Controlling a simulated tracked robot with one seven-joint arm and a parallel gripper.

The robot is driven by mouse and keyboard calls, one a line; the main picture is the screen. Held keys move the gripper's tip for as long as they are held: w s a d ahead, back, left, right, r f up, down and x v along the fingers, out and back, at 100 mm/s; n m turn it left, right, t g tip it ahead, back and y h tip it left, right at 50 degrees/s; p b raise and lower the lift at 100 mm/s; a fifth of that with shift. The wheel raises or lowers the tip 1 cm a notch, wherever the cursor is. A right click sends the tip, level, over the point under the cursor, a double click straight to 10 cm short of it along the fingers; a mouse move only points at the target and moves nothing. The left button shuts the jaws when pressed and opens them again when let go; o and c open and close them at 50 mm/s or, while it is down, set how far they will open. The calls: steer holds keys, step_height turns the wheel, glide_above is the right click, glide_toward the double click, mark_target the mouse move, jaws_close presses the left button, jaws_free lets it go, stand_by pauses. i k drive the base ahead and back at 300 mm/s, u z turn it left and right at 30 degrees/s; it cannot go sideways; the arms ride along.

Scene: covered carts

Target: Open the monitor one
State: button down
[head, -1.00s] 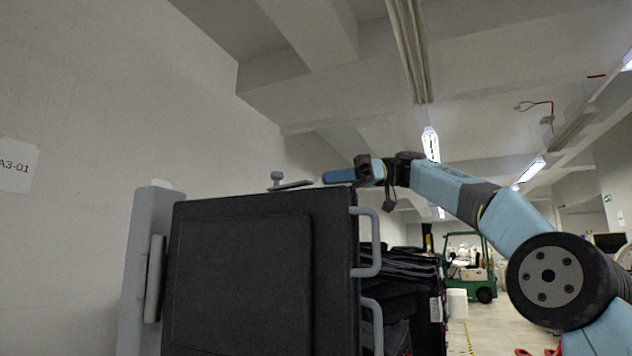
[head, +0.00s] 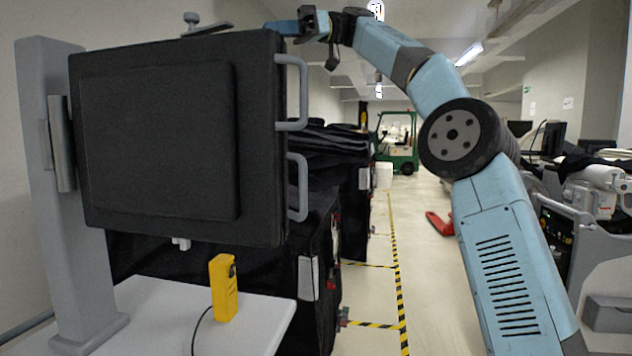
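The monitor (head: 155,140) is a dark, thick panel at the left in the head view. I cannot tell whether it is covered or opened, and no lit screen shows. It hangs on a grey column (head: 55,170). Two grey handles, an upper one (head: 300,95) and a lower one (head: 298,190), stick out from its right side. My arm rises at the right and bends left over the top right corner of the monitor. Its blue end link passes just above that corner. My gripper fingers do not show; they may be hidden behind the panel.
A yellow handheld device (head: 224,288) with a cable stands on a white cart top (head: 150,305) below the monitor. Dark covered carts (head: 310,250) stand behind. A floor lane (head: 425,270) with yellow-black tape lies open. Grey equipment (head: 600,220) stands at the right, and a green forklift (head: 397,143) far back.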

mark_target(180, 137)
steer(key=k, duration=1)
